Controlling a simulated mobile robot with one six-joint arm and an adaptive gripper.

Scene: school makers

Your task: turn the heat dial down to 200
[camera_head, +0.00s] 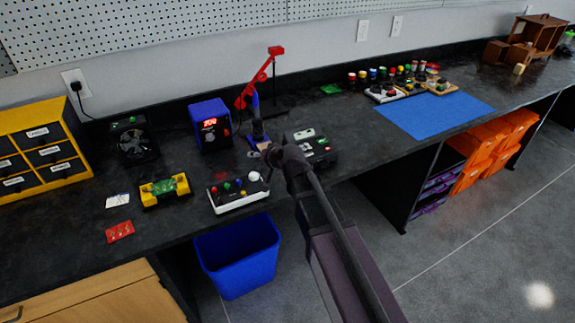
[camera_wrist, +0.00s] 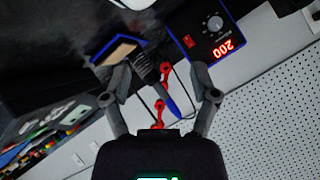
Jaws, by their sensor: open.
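The blue soldering station (camera_head: 207,132) stands at the back of the bench, against the wall, with a lit red display (camera_head: 209,122). In the wrist view the station (camera_wrist: 205,30) is at the upper right, turned over in the picture. Its display (camera_wrist: 229,48) appears to read 200. The round grey heat dial (camera_wrist: 215,23) and a red switch (camera_wrist: 189,41) show on its dark front. My gripper (camera_head: 266,149) is to the right of the station, apart from it. In the wrist view its fingers (camera_wrist: 160,78) are spread, with nothing held; the dial is outside them.
A blue-handled iron (camera_head: 257,122) and red jointed arm (camera_head: 259,78) stand near my gripper. A white button box (camera_head: 238,194) and a dark control box (camera_head: 316,149) are in front. A black fan (camera_head: 133,145) stands left. A blue mat (camera_head: 430,116) lies clear at right.

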